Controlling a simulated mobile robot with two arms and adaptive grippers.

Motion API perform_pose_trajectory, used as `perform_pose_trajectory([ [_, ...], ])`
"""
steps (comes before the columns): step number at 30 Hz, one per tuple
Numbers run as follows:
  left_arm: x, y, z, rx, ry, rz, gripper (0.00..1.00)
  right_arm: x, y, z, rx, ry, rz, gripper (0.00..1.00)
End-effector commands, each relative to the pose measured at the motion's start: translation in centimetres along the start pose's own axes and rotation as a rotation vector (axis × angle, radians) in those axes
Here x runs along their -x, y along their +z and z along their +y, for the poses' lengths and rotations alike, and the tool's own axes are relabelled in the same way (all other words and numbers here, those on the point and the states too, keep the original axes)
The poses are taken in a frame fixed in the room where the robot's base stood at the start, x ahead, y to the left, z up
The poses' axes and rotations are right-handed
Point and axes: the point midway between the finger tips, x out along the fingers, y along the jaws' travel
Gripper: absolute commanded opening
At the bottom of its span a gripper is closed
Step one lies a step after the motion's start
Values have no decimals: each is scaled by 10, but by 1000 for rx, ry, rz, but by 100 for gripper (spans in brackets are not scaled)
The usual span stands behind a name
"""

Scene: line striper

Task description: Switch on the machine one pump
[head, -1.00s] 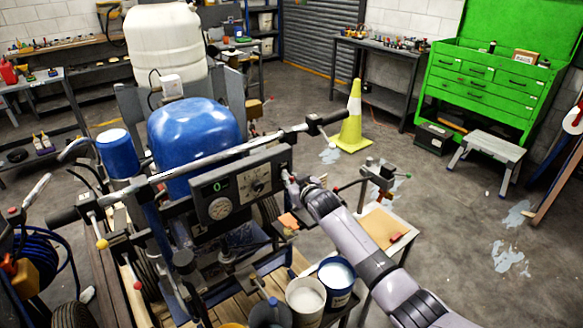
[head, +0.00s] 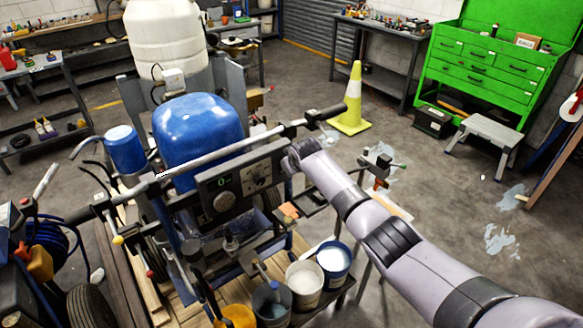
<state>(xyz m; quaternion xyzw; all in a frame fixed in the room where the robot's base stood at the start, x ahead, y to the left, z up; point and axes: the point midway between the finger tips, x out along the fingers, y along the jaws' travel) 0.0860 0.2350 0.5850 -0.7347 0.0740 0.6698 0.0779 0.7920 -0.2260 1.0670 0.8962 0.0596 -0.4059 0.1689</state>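The line striper machine has a blue rounded cover (head: 198,128) and a long handlebar (head: 235,148) across its front. Its dark control panel (head: 243,180) sits below the bar, with a small green display, a round gauge (head: 225,202) and a dial with small switches (head: 260,175) on its right part. I cannot tell which switch is for the pump, or its position. My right arm reaches in from the lower right. Its gripper (head: 288,160) is at the panel's right edge, just under the handlebar; its fingers are too hidden to read. My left gripper is out of view.
Paint buckets (head: 304,282) stand on the machine's front deck. A yellow cone (head: 353,100) stands behind the right grip. A small stand with a clamp (head: 380,165) is beyond my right arm.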

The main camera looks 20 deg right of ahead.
Motion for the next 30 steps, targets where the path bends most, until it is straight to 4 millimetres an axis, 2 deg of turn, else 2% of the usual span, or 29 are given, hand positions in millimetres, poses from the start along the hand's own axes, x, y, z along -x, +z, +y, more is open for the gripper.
perform_pose_trajectory([
  [11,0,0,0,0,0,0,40,1,-1,3,2,5,-3,0],
  [12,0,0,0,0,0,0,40,1,-1,3,2,5,-3,16],
  [20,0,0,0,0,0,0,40,1,-1,2,2,3,-3,33],
  [30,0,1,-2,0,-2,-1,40,1,-1,1,2,1,-3,34],
])
